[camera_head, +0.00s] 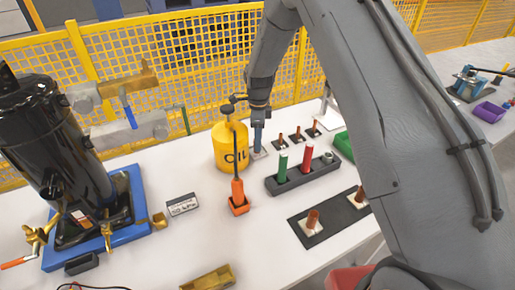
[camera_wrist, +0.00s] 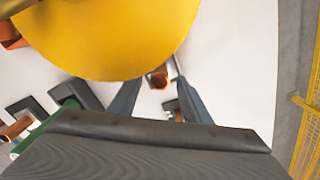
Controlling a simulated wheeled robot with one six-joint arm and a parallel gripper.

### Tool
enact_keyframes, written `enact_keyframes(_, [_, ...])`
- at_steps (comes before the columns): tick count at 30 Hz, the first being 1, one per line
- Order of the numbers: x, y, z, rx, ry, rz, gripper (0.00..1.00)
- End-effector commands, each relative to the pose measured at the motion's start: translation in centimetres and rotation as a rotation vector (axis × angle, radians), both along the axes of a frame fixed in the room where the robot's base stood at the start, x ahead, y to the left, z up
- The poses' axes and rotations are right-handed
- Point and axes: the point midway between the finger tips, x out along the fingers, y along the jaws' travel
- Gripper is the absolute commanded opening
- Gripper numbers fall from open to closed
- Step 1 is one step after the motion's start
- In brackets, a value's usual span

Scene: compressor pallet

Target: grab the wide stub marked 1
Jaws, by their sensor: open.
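My gripper (camera_head: 259,143) points down at the table beside the yellow oil can. In the wrist view my gripper (camera_wrist: 156,84) is open, its two fingers apart with a copper stub (camera_wrist: 159,76) between or just beyond the tips. I cannot tell whether they touch it. In the head view that stub is hidden by the fingers; a pale plate shows at their foot. Two wider copper stubs, one nearer (camera_head: 313,220) and one farther right (camera_head: 359,197), stand on a black mat (camera_head: 312,240). No number marks are legible.
The oil can (camera_head: 231,147) stands close left of my gripper. Several small copper stubs (camera_head: 297,136) stand to its right. A dark rack (camera_head: 290,183) holds a green tube (camera_head: 283,163) and a red tube (camera_head: 307,158). An orange tool (camera_head: 238,195) stands in front. The front table is partly clear.

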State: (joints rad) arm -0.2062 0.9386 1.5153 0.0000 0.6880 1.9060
Motion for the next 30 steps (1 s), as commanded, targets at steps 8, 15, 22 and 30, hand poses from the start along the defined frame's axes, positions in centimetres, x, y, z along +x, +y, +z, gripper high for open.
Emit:
enact_keyframes(8, [0.0,0.0,-2.3,0.0,-0.001,0.001,0.44])
enact_keyframes(15, [0.0,0.1,-2.3,0.0,-0.001,0.002,0.39])
enact_keyframes(22, [0.0,0.1,-2.3,0.0,-0.001,0.002,0.0])
enact_keyframes(30, [0.0,0.1,-2.3,0.0,-0.001,0.002,0.0])
